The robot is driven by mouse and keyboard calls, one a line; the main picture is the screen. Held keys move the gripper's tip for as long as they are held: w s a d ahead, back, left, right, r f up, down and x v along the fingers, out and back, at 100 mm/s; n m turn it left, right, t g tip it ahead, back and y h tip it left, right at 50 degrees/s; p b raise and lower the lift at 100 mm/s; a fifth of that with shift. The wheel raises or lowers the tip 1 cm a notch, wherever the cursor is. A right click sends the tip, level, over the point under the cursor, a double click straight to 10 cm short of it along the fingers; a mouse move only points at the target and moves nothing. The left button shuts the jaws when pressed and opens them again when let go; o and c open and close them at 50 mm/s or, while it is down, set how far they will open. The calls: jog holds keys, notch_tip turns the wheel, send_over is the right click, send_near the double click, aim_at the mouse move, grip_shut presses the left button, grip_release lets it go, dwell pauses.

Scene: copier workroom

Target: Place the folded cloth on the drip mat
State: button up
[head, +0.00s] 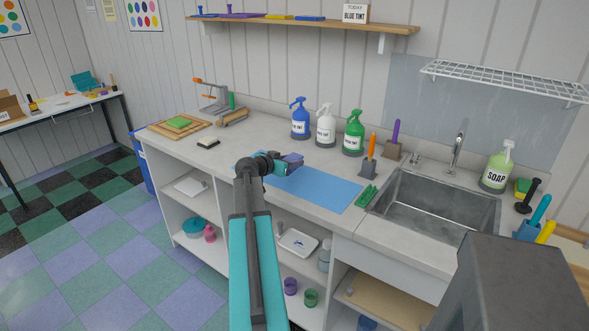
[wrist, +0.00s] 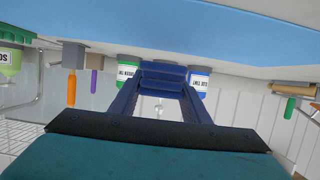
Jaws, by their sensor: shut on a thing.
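The drip mat (head: 325,190) is a flat bright blue sheet on the counter, left of the sink; it fills the top of the upside-down wrist view (wrist: 200,30). My gripper (head: 288,162) is over the mat's far left part. It is shut on a dark blue folded cloth (wrist: 163,76), seen between the fingertips in the wrist view. In the head view the cloth (head: 294,158) is small and partly hidden by the gripper. The cloth appears to be above the mat; I cannot tell whether it touches.
Blue (head: 300,122), white (head: 326,128) and green (head: 353,136) spray bottles stand behind the mat. A green ridged piece (head: 367,195) lies at its right, before the sink (head: 436,205). Holders with orange (head: 372,143) and purple (head: 396,135) handles stand nearby. The mat's right part is clear.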

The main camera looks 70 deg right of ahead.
jog(key=shift+s, duration=0.4)
jog(key=shift+s+d+f+p, duration=0.1)
jog(key=shift+s+f+p, duration=0.1)
jog(key=shift+s+p, duration=0.1)
jog(key=shift+w+f+p, duration=0.1)
jog(key=shift+f+p, duration=0.35)
jog(key=shift+f, duration=1.2)
jog(key=shift+f, duration=0.1)
jog(key=o, duration=1)
jog(key=shift+r, duration=0.2)
